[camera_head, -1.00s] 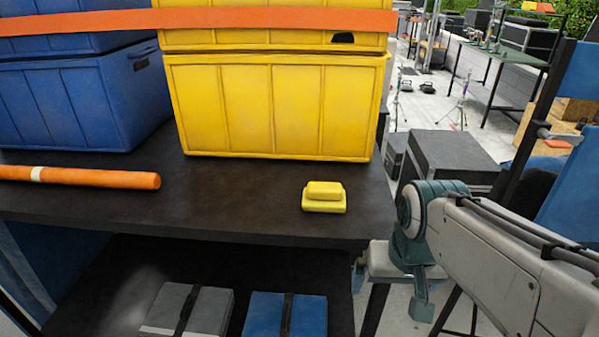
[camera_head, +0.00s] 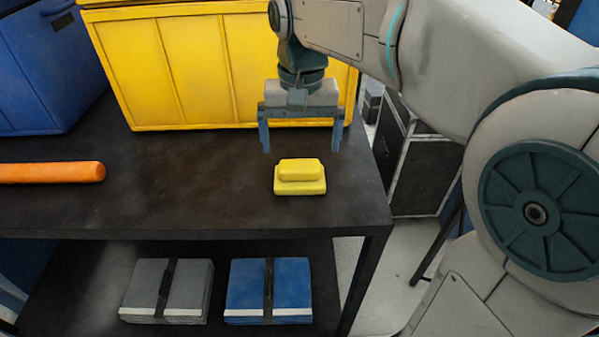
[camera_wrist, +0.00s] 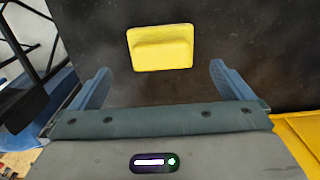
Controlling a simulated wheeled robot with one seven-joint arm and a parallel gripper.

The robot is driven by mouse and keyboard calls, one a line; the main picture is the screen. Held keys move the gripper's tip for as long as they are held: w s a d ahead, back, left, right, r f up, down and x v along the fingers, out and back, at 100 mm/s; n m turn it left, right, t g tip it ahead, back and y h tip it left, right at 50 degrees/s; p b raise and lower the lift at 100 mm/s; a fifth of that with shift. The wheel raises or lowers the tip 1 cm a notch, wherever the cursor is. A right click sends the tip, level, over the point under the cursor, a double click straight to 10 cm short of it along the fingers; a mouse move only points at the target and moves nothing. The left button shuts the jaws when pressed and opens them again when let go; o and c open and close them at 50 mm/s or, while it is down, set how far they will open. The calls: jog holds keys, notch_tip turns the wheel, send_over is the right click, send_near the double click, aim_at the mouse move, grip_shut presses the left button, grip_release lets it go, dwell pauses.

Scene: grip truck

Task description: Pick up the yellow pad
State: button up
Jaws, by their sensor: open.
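The yellow pad (camera_head: 300,178) lies on the dark upper shelf (camera_head: 150,205), near its front right part. It is a small block with a narrower raised part on top. My gripper (camera_head: 301,146) is open and empty, with its fingers pointing down above and behind the pad in the head view. In the wrist view the pad (camera_wrist: 161,48) shows beyond the fingertips, roughly midway between the two blue fingers of my gripper (camera_wrist: 158,75). The fingers do not appear to touch it.
A large yellow crate (camera_head: 190,75) stands behind the pad, close behind my gripper. A blue crate (camera_head: 45,80) and an orange tube (camera_head: 50,172) are on the left. Grey (camera_head: 166,290) and blue (camera_head: 268,288) folded bundles lie on the lower shelf. Shelf around the pad is clear.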

aim_at(299, 164)
jog(key=f, duration=0.8)
jog(key=shift+w+f, duration=0.1)
jog(key=shift+w, duration=0.2)
jog(key=shift+a, duration=0.1)
jog(key=c, duration=0.7)
